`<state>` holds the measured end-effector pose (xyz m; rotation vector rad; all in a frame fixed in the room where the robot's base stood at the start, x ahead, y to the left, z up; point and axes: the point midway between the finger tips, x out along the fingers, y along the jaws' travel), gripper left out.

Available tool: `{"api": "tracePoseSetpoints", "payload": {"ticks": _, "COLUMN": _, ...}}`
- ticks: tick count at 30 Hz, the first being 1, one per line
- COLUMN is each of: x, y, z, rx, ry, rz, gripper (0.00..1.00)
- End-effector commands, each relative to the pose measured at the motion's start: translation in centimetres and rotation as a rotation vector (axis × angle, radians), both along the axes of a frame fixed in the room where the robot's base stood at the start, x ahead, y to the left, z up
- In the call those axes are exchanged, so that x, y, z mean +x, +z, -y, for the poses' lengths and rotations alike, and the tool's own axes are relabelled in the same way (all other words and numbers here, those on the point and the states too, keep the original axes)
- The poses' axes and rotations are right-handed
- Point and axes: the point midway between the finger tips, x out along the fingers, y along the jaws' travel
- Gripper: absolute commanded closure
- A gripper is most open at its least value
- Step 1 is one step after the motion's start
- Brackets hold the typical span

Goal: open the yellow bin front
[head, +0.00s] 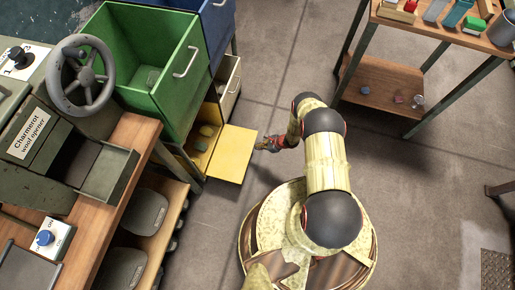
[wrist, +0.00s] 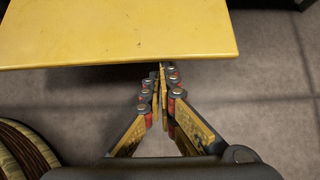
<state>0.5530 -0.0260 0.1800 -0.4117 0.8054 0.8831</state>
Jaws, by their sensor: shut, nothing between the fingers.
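The yellow bin front (head: 233,154) is a flat panel that stands folded out from the yellow bin (head: 199,153), below the green bin in the head view. The bin's opening is uncovered, with a few small items inside. In the wrist view the yellow panel (wrist: 110,30) fills the upper left, its near edge running across the picture. My gripper (head: 260,145) is just right of the panel's outer edge. In the wrist view my gripper (wrist: 160,72) is shut and empty, its tips at or just under the panel's edge; I cannot tell whether they touch.
A green bin (head: 150,70) with a handle is pulled out above the yellow one, with a blue bin (head: 212,25) behind. A wooden bench (head: 130,150) with a machine stands left. A shelved table (head: 385,85) stands upper right. Floor right of my base is clear.

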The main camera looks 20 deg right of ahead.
Motion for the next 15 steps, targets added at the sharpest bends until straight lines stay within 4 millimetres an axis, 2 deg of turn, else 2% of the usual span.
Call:
{"api": "tracePoseSetpoints", "payload": {"ticks": 1, "x": 0.1, "y": -0.8, "z": 0.2, "rx": 0.0, "ry": -0.001, "rz": 0.001, "gripper": 1.0}}
{"api": "tracePoseSetpoints", "payload": {"ticks": 6, "x": 0.0, "y": -2.1, "z": 0.7, "rx": 0.0, "ry": 0.003, "rz": 0.0, "gripper": 1.0}}
{"api": "tracePoseSetpoints", "payload": {"ticks": 9, "x": -0.6, "y": 0.1, "z": 1.7, "rx": 0.0, "ry": -0.001, "rz": 0.001, "gripper": 1.0}}
{"api": "tracePoseSetpoints", "payload": {"ticks": 15, "x": -2.0, "y": 2.8, "z": 3.5, "rx": 0.001, "ry": 0.0, "rz": -0.001, "gripper": 1.0}}
